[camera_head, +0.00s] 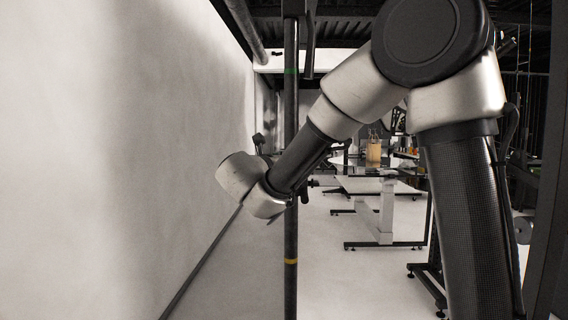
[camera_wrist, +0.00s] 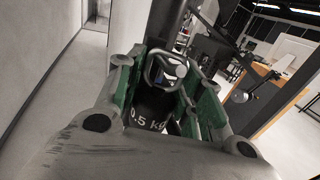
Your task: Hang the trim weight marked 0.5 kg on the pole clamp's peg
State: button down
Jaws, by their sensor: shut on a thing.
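My gripper (camera_wrist: 166,82) shows in the wrist view with its green-padded fingers shut on a black trim weight (camera_wrist: 153,103) marked 0.5 kg. The weight's pale metal loop stands between the fingertips. A round grey end (camera_wrist: 177,72), which looks like the peg's tip, shows at the loop's opening; I cannot tell whether the loop is around it or only in line with it. The dark pole (camera_wrist: 166,22) rises just beyond. In the head view the pole (camera_head: 291,235) stands upright with green and yellow bands. My wrist crosses it there and hides the gripper, the weight and most of the clamp.
A dark lever with a ball knob (camera_wrist: 240,96) sticks out right of my fingers. A pale wall (camera_head: 130,130) runs along the left. A workbench (camera_head: 372,188) with a wooden block (camera_head: 374,151) stands behind, right of the pole. The floor left of the pole is clear.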

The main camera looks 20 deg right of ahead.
jog(key=c, duration=0.9)
grip_release()
jog(key=shift+o, duration=0.2)
jog(key=v, duration=1.2)
jog(key=s+d+f+m+g+y, duration=0.4)
jog(key=s+d+f+m+g, duration=0.85)
jog(key=f, duration=0.35)
jog(key=s+d+m+t+y, duration=0.2)
jog(key=s+d+m+y, duration=0.4)
jog(key=s+d+m, duration=0.3)
jog(key=s+m, duration=0.4)
jog(key=m, duration=0.3)
jog(key=shift+s+r+y, duration=0.15)
jog(key=shift+s+y, duration=0.05)
jog(key=shift+y, duration=0.2)
